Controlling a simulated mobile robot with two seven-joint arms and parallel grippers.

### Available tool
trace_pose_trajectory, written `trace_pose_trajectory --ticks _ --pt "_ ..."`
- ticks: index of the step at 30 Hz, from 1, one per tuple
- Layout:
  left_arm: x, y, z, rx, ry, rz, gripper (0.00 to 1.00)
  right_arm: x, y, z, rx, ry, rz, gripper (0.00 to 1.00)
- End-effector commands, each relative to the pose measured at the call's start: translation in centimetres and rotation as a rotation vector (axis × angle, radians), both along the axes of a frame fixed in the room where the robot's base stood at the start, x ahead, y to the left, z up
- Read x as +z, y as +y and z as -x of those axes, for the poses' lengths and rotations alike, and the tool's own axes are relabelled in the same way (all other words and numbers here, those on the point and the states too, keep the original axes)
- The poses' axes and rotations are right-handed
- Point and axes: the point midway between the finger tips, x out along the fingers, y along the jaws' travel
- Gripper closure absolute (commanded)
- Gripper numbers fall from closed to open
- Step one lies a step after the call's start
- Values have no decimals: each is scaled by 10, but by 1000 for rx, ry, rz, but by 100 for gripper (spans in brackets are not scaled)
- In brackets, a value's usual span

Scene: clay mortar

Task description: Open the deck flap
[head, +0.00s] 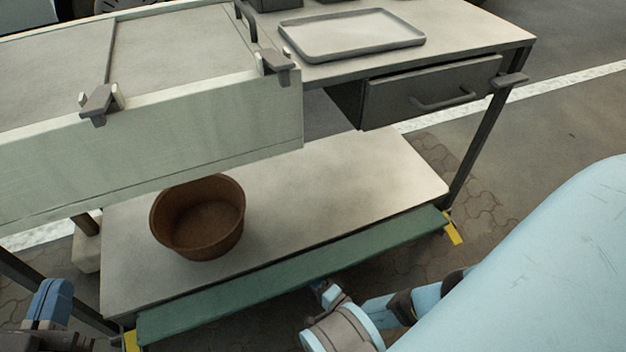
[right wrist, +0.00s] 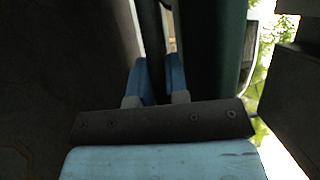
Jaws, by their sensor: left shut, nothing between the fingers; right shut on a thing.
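The deck flap appears to be the long green board (head: 300,278) along the front edge of the lower shelf, with a yellow bracket at each end. A dark green bar (right wrist: 213,50) fills the right wrist view beside my fingers. My right gripper (head: 322,290) is at the board's front edge. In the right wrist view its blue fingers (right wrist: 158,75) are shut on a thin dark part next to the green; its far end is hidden. My left gripper (head: 48,302) is shut and empty at the lower left, apart from the board.
A brown bowl (head: 198,218) stands on the lower shelf (head: 330,185). Above it hangs a pale green panel (head: 150,150) with grey latches. A dark drawer (head: 430,92) and a grey tray (head: 352,36) are at the upper right. The shelf's right half is clear.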

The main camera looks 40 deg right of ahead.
Motion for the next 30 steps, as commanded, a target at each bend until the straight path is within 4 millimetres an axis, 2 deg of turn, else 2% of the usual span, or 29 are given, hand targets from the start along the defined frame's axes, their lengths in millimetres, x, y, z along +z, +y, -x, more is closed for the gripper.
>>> trace_pose_trajectory --ticks 4,7,12,17,26,27,29,30 --pt "12 0 0 -8 21 9 100 10 1 1 2 42 -11 100" --pt "3 -6 11 -8 149 73 100 19 1 4 1 112 -28 100" --pt "-1 -13 22 -15 289 154 100 27 1 6 0 228 -55 100" --pt "-6 -17 27 -18 352 192 100 26 2 7 0 283 -69 100" --pt "-8 -17 28 -19 355 194 100 24 2 7 -1 287 -70 100" --pt "-8 -17 28 -19 355 194 100 24 2 7 -1 287 -70 78" --pt "-8 -17 28 -19 355 194 100 24 2 7 -1 287 -70 65" --pt "-8 -17 28 -19 355 194 100 24 2 7 -1 287 -70 61"
